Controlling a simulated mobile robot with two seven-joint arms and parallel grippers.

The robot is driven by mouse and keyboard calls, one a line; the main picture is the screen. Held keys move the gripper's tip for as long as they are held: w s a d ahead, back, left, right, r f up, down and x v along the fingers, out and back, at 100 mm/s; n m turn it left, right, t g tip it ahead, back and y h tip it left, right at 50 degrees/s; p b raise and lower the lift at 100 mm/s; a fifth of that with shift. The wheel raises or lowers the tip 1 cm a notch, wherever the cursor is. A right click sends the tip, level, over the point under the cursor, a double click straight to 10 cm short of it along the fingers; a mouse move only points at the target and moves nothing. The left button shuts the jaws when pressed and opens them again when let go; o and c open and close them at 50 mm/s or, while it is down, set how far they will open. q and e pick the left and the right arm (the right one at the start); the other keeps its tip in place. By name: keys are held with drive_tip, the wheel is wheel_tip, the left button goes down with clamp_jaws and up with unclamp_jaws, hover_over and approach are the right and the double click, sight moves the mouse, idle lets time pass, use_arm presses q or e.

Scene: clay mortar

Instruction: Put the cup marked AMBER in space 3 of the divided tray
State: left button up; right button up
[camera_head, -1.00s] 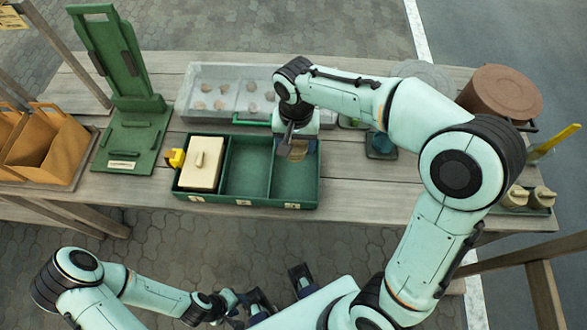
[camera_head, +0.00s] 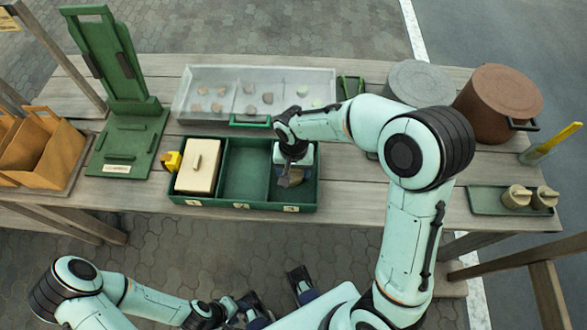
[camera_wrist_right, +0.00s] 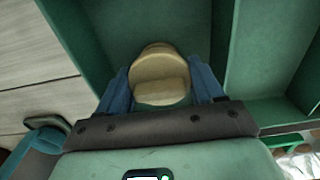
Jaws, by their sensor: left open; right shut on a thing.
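The green divided tray (camera_head: 252,208) stands near the table's front edge, with three compartments side by side and small labels on its front, too small to read surely. My right gripper (camera_head: 290,174) reaches into its rightmost compartment, shut on a tan cup (camera_wrist_right: 160,62). In the right wrist view the cup sits between the blue fingers (camera_wrist_right: 160,92), inside green walls. No AMBER mark is legible on it. I cannot tell whether it touches the floor. My left gripper (camera_head: 278,308) is open and empty, low in front of the table.
A cream lidded block (camera_head: 199,170) fills the tray's left compartment; the middle one is empty. A translucent bin (camera_head: 254,92) with small pieces lies behind. A green stand (camera_head: 124,110) is left; a brown pot (camera_head: 500,100) and a small tray with two tan cups (camera_head: 487,202) are right.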

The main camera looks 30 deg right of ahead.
drive_tip(key=shift+f, duration=0.15)
drive_tip(key=o, duration=1)
drive_tip(key=shift+o, duration=0.2)
drive_tip(key=shift+r, duration=0.35)
wheel_tip(320, 180, up, 12)
drive_tip(key=p, duration=0.1)
drive_tip(key=shift+f+p, duration=0.15)
drive_tip(key=shift+p, duration=0.15)
